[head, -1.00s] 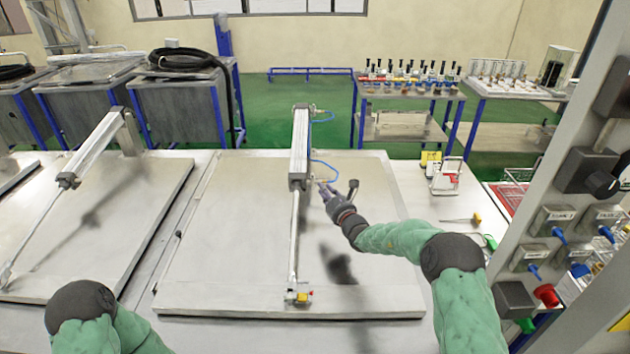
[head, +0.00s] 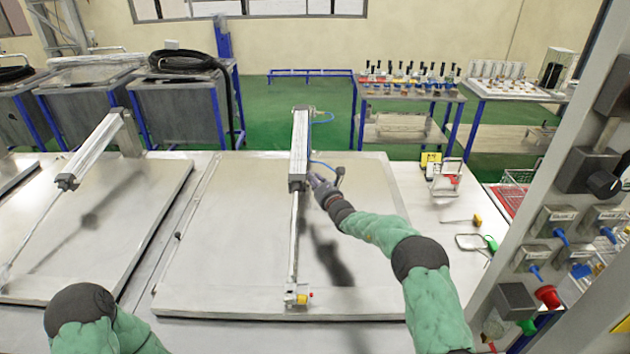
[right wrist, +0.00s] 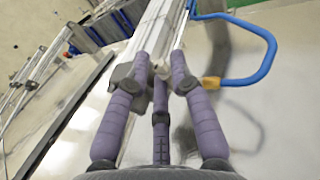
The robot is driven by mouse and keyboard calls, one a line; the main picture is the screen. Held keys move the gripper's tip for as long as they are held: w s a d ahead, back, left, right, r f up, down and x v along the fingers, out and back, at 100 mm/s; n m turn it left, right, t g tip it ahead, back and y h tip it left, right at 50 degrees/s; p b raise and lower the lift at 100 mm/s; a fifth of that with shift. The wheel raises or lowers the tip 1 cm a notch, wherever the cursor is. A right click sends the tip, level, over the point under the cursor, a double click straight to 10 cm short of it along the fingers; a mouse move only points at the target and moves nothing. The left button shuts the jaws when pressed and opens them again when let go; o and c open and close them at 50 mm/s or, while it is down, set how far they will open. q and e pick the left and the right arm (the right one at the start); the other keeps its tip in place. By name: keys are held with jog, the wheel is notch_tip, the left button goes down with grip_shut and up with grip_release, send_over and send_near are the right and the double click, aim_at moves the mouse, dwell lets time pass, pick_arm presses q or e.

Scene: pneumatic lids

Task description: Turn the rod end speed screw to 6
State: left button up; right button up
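The pneumatic cylinder (head: 300,135) lies along the middle metal lid (head: 225,240), its grey rod end block (head: 297,180) facing me. My right gripper (head: 312,178) is close against the right side of the rod end block. In the right wrist view, its purple fingertips (right wrist: 161,58) are apart, with a small pale knob-like part (right wrist: 161,71) between them; I cannot tell whether they touch it. The speed screw's number cannot be read. My left gripper is out of view.
A blue air hose (right wrist: 268,50) curves beside the gripper to a brass-coloured fitting (right wrist: 211,83). Another cylinder (head: 95,150) lies on the lid to the left. A control panel (head: 570,225) with valves stands at the right. The lid's left part is clear.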

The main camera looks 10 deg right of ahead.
grip_shut()
jog(key=shift+r+m+t+h+p, duration=0.3)
jog(key=shift+m+h+p, duration=0.5)
jog(key=shift+h, duration=0.3)
jog(key=shift+f, duration=0.15)
grip_release()
jog(key=shift+a, duration=0.1)
